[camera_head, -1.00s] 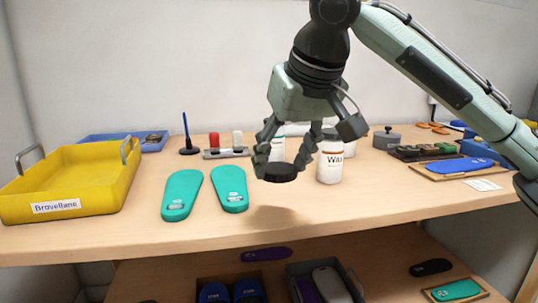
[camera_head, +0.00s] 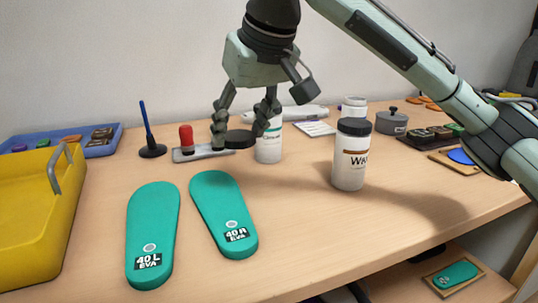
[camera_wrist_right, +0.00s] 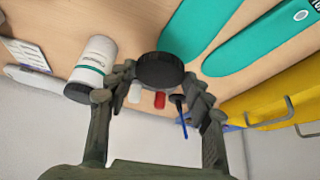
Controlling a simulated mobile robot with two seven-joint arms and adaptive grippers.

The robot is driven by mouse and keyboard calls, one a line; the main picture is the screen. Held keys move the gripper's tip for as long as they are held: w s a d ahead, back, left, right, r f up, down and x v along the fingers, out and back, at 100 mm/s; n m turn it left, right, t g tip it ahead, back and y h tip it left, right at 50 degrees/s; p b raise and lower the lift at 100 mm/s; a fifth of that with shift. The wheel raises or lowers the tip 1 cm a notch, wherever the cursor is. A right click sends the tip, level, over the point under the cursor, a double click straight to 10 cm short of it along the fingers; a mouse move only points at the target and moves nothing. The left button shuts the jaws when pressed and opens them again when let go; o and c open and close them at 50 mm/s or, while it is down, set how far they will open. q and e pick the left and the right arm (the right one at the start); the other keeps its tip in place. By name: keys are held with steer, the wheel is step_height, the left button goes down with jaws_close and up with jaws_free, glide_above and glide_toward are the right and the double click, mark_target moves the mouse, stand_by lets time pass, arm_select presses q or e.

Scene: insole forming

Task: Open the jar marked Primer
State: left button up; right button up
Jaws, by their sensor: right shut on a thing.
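My right gripper (camera_head: 240,137) is shut on a round black lid (camera_head: 234,140), held level above the table; the lid also shows between the fingertips in the right wrist view (camera_wrist_right: 159,70). Just right of it stands a white jar (camera_head: 268,147), partly hidden by a finger; in the wrist view this jar (camera_wrist_right: 97,57) has a dark cap and small print I cannot read surely. A white jar with a black lid marked Wax (camera_head: 350,160) stands further right. Another white jar (camera_head: 355,103) is mostly hidden behind it. I cannot read Primer on any jar. My left gripper is not in view.
Two teal insoles (camera_head: 152,230) lie at the front. A yellow tray (camera_head: 30,215) is at left, with a blue tray (camera_head: 100,140) behind. A red-capped item (camera_head: 186,138) on a holder and a dark stand (camera_head: 152,150) are near the lid. The front right table is clear.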

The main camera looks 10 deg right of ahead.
glide_above(271, 172)
steer(key=s, duration=0.2)
steer(key=f, duration=0.5)
steer(key=shift+w+d+f, duration=0.2)
steer(key=shift+d+f, duration=0.05)
steer(key=shift+d, duration=0.1)
step_height(271, 172, down, 4)
steer(key=shift+r+b, duration=0.15)
steer(key=shift+b, duration=0.15)
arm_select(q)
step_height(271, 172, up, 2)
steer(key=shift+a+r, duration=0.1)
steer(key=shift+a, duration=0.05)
arm_select(e)
steer(key=shift+f, duration=0.2)
steer(key=o, duration=0.3)
steer(key=shift+f, duration=0.1)
steer(key=o, duration=0.5)
steer(key=shift+c, duration=0.2)
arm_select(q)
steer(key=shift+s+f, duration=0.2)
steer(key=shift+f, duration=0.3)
